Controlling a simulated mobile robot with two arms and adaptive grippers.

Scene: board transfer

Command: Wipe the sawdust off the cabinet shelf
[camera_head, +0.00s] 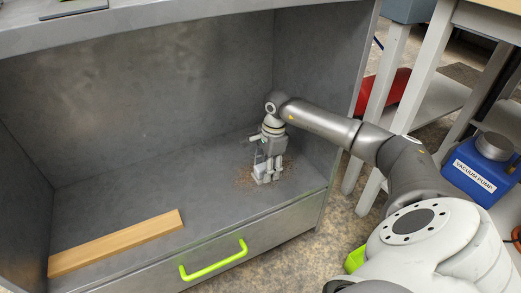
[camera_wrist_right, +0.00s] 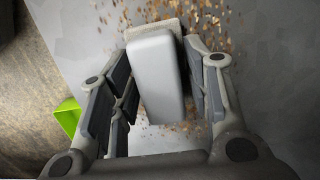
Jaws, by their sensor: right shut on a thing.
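The grey cabinet shelf (camera_head: 130,205) carries brown sawdust (camera_head: 245,178) around my right gripper, towards its right end. My right gripper (camera_head: 268,178) points down at the shelf and is shut on a whitish block-shaped wiper (camera_head: 259,170). In the right wrist view the wiper (camera_wrist_right: 158,75) sits between the fingers (camera_wrist_right: 160,100), with a beige pad at its far end. Sawdust (camera_wrist_right: 215,20) lies scattered beyond and beside it there. The pad looks to be at the shelf surface, but contact is hard to tell. My left gripper is not in view.
A wooden board (camera_head: 118,243) lies at the shelf's front left. A drawer with a green handle (camera_head: 213,261) is below the shelf. Cabinet walls close the sides and back. A blue vacuum pump (camera_head: 482,168) stands to the right, by a table's legs (camera_head: 405,85).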

